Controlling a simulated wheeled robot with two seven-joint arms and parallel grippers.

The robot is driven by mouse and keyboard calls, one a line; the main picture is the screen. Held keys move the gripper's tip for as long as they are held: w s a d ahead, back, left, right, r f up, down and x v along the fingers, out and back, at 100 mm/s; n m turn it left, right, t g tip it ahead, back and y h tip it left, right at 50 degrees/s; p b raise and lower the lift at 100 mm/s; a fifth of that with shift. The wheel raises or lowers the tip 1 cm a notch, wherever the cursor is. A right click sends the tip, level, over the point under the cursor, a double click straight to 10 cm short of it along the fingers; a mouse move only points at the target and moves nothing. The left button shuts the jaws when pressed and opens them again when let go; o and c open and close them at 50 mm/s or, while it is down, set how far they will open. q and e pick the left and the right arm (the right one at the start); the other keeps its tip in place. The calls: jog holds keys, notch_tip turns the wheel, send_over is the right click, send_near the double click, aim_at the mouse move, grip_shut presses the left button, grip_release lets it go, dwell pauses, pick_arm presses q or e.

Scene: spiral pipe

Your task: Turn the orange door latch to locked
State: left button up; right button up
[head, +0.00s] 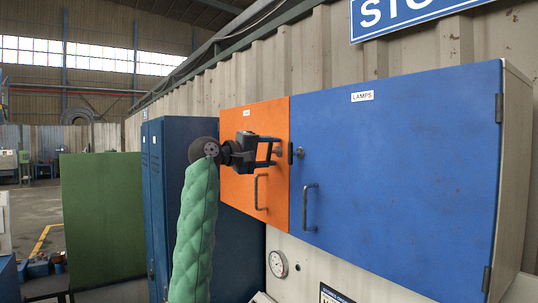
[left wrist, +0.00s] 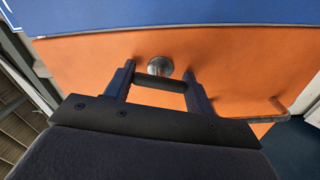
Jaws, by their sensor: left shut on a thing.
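The orange door (head: 238,140) carries a small white label near its top and a grey handle (head: 256,192) low down. Its latch shows in the left wrist view as a dark bar (left wrist: 158,85) in front of a round metal base (left wrist: 160,66). My left gripper (head: 270,150) is at the latch, its fingers (left wrist: 158,84) above and below in the head view. It is shut on the bar, which spans between the fingers and looks about upright in the head view. The fingers partly hide the bar there. My right gripper is out of view.
The blue LAMPS door (head: 400,150) adjoins on the right, with its own latch (head: 298,152) and handle (head: 309,207) close to my gripper. A dark blue locker (head: 165,190) stands left and below. A pressure gauge (head: 278,263) sits under the doors.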

pick_arm(q)
jog(key=shift+n, duration=1.7)
jog(key=o, duration=0.9)
jog(key=shift+o, duration=0.4)
jog(key=shift+w, duration=0.1)
jog(key=shift+s+a, duration=0.2)
jog(key=b+v, duration=0.4)
jog(key=v, duration=0.3)
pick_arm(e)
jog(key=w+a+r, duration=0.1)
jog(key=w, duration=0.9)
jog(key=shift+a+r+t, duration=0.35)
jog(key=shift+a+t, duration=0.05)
pick_arm(q)
jog(key=shift+a, duration=0.15)
jog(key=shift+f, duration=0.1)
